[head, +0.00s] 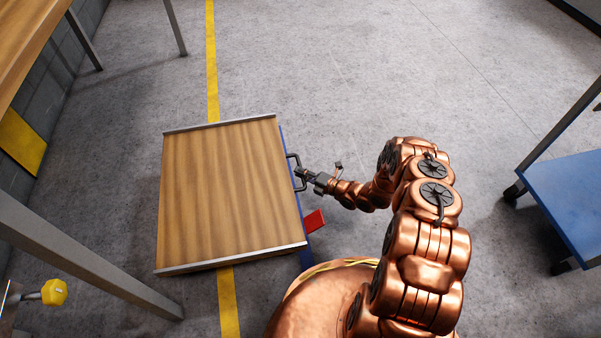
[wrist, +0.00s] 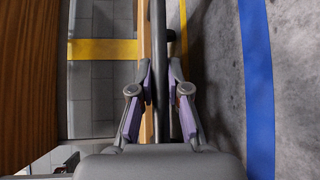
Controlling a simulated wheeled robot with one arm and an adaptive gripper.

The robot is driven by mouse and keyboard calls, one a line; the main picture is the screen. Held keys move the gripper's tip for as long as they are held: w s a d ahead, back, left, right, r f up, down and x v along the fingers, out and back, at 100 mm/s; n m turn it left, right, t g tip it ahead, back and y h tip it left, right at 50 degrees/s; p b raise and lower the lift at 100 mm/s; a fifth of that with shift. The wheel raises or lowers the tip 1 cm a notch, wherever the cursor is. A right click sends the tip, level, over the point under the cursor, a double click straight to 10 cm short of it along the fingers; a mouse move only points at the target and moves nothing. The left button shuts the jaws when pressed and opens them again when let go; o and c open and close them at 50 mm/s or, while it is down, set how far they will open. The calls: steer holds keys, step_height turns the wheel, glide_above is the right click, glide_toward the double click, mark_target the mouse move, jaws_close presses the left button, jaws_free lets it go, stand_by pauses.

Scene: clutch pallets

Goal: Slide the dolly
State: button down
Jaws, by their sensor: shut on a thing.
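The dolly (head: 225,195) is a low platform with a wood-grain top and grey metal strips along two opposite edges. It stands on the concrete floor left of my arm, over a yellow floor line. A dark handle (head: 297,160) sticks out from its right side. My gripper (head: 304,174) is at this handle, with its fingers shut on the bar. In the wrist view the dark bar (wrist: 159,45) runs between the two fingers of my gripper (wrist: 160,75), and the dolly's wooden side is at the left. The dolly's wheels are hidden.
A red pedal-like piece (head: 314,220) juts from the dolly's right side. A blue cart (head: 570,195) stands at the right. A wooden table (head: 28,35) is at the upper left, with metal legs nearby. The floor beyond the dolly and between it and the cart is mostly free.

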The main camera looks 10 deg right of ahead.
steer(key=shift+w+d, duration=0.1)
steer(key=shift+d, duration=0.1)
steer(key=c, duration=1.1)
jaws_free()
steer(key=shift+c, duration=0.2)
steer(key=v, duration=1.2)
